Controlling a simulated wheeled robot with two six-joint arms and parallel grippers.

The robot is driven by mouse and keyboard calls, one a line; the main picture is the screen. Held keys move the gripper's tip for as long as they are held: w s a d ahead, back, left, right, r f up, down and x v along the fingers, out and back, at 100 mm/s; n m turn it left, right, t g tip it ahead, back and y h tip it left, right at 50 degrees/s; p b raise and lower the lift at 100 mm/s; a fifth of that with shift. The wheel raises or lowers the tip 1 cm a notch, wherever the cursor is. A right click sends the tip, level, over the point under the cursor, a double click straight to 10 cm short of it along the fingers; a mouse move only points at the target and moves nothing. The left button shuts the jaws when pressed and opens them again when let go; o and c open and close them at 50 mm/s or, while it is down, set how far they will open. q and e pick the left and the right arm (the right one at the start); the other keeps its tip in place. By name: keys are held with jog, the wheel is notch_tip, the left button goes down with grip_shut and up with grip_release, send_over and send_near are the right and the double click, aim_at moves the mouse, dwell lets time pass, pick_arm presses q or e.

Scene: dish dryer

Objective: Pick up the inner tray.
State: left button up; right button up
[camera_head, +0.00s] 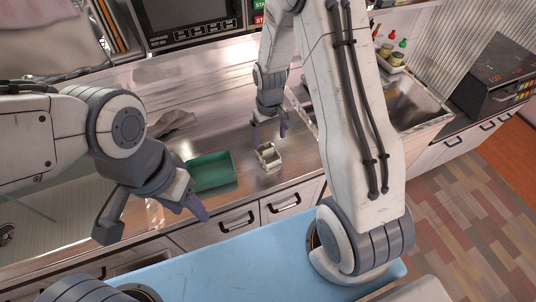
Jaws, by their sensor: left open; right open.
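A green rectangular tray (212,172) lies on the metal counter. A small cream-coloured holder with compartments (269,156) stands on the counter to its right, apart from it. I cannot tell for sure which of these is the inner tray. My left gripper (152,212) is open and empty, in front of and to the left of the green tray, with one finger overlapping near the tray's lower left in the picture. My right gripper (269,133) is open, fingers pointing down, just behind and above the cream holder, and appears empty.
The metal counter (190,80) runs across the back, with a dark-fronted appliance (185,15) behind it. A sink (408,105) is at the right, with small bottles (390,50) beyond. A dark grey cloth-like item (175,122) lies behind the green tray.

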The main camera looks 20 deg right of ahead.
aim_at(268, 150)
notch_tip(268, 150, down, 2)
notch_tip(268, 150, down, 4)
jog(key=shift+a+f+p, duration=0.15)
jog(key=shift+f+p, duration=0.05)
jog(key=shift+p, duration=0.7)
jog(key=shift+w+f, duration=0.1)
jog(key=shift+f, duration=0.4)
jog(key=c, duration=1.3)
